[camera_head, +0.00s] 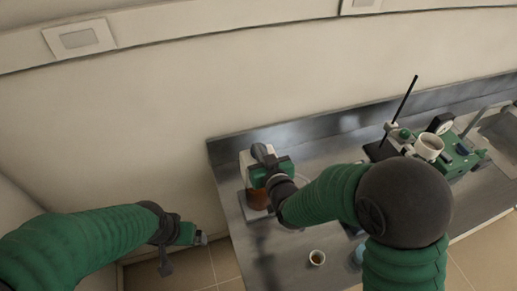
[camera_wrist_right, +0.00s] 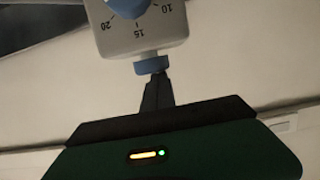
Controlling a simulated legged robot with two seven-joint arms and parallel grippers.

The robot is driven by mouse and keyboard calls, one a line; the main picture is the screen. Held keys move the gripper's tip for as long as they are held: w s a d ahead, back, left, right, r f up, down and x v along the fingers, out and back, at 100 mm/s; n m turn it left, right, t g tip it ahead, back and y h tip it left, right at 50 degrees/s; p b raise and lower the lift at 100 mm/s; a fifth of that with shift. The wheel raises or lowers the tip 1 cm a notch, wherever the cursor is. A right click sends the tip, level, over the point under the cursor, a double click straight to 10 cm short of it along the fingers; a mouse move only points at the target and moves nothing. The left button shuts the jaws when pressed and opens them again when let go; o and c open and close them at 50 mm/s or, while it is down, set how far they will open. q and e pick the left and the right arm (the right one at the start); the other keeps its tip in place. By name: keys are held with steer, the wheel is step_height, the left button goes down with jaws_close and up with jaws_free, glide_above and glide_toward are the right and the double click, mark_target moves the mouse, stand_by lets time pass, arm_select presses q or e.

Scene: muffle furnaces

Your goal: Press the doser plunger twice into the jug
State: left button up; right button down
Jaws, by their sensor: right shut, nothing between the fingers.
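The doser stands at the left end of the steel bench, with an amber bottle (camera_head: 257,198) below and a pale upper part (camera_head: 247,163). In the right wrist view its pale head (camera_wrist_right: 142,35) carries a blue dial (camera_wrist_right: 128,6) marked 10, 15, 20, and a blue part (camera_wrist_right: 151,65) at its edge. My right gripper (camera_wrist_right: 157,76) is shut and empty, its fingertips at or very close to that blue part; contact is unclear. In the head view the right gripper (camera_head: 264,155) partly covers the doser. I cannot identify the jug for sure. My left gripper (camera_head: 202,239) hangs left of the bench, away from the doser.
A small cup (camera_head: 317,257) with brown contents stands on the bench near my right arm. A bluish object (camera_head: 356,256) is partly hidden by that arm. Green equipment (camera_head: 460,158) with a white cup (camera_head: 429,147) and an upright rod (camera_head: 405,100) stands at the right.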

steer(key=shift+d+f, duration=0.3)
steer(key=shift+f, duration=0.25)
steer(key=shift+s+d, duration=0.1)
arm_select(q)
steer(key=shift+s+d+f, duration=0.1)
steer(key=shift+d+f, duration=0.15)
steer(key=shift+d, duration=0.1)
arm_select(e)
steer(key=shift+s+f, duration=0.1)
arm_select(q)
steer(key=shift+r, duration=0.1)
